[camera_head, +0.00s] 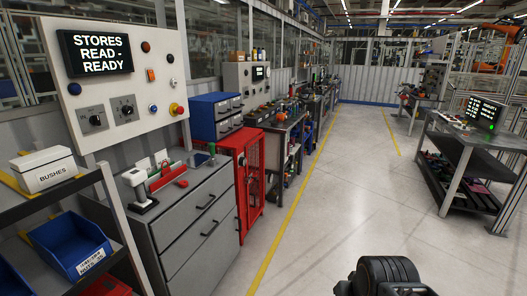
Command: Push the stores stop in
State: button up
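The stores panel (117,71) is a pale board at the upper left. Its black display (95,52) reads "STORES READ-READY". The stores stop (178,109) appears to be the red button on a yellow base at the panel's lower right. It is too small to tell whether it is in or out. Nothing touches it. A dark rounded part of my arm shows at the bottom right of centre, well apart from the panel. My gripper is not in view.
A grey drawer cabinet (198,222) stands below the panel, with small tools on top. A shelf with a white "BUSHES" box (45,170) and a blue bin (70,243) is at the near left. A red cage cabinet (249,177) stands beyond. The aisle floor (335,190) is clear.

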aim_at(180, 110)
jog(key=z, duration=0.05)
jog(key=i, duration=1.65)
jog(key=u, duration=0.95)
jog(key=i, duration=1)
jog(key=u, duration=0.85)
